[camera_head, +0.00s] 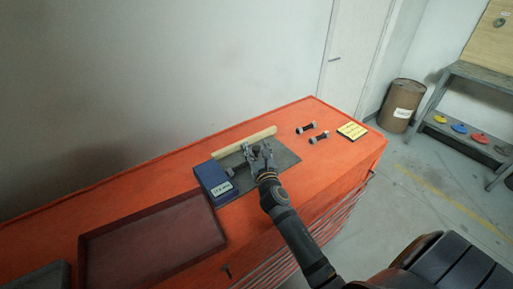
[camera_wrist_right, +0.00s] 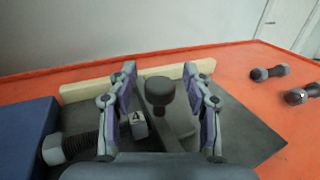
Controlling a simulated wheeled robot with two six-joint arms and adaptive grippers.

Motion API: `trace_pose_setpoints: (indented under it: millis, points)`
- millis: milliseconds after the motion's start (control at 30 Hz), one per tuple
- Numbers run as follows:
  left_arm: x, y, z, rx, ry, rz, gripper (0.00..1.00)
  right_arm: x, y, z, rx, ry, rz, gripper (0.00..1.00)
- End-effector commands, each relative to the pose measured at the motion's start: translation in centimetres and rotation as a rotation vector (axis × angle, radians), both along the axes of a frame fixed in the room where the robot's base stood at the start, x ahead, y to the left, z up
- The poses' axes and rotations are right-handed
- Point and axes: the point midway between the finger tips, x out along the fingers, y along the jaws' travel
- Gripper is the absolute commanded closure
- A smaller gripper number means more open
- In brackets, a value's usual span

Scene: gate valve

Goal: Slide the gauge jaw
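The gauge lies on a dark plate (camera_head: 284,160) on the orange bench, with a blue block (camera_head: 211,180) at its left and a pale bar (camera_head: 240,144) behind. In the right wrist view, the jaw's dark round knob (camera_wrist_right: 160,91) stands between the fingers of my right gripper (camera_wrist_right: 168,78). The fingers are open, with a gap on each side of the knob. A threaded bolt (camera_wrist_right: 78,147) lies left of the gripper, its head near the blue block (camera_wrist_right: 26,140). A small marked block (camera_wrist_right: 137,122) sits beside the knob. In the head view, my right gripper (camera_head: 260,151) hides the knob.
Two bolts (camera_head: 306,128) (camera_head: 319,137) and a yellow card (camera_head: 351,131) lie on the bench's right. An empty dark red tray (camera_head: 150,242) is at the left front. A wall stands behind the bench. A barrel (camera_head: 403,106) and a shelf with coloured discs are farther right.

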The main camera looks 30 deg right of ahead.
Motion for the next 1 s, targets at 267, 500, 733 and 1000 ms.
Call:
trace_pose_setpoints:
  millis: [267,500,733,1000]
  points:
    - [-0.1,-0.1,0.0,-0.001,0.001,0.001,1.00,0.0,0.0,0.0,0.000,0.000,0.000,0.90]
    - [0.5,-0.1,0.0,-0.001,-0.008,0.000,1.00,0.0,0.0,0.0,0.000,0.000,0.000,1.00]
    - [0.7,-0.1,0.2,-0.001,-0.010,0.000,1.00,0.2,-1.3,0.0,-0.006,0.002,0.002,1.00]
    - [0.6,0.1,0.3,0.001,-0.010,-0.001,1.00,0.9,-6.9,0.0,-0.009,0.002,-0.002,1.00]
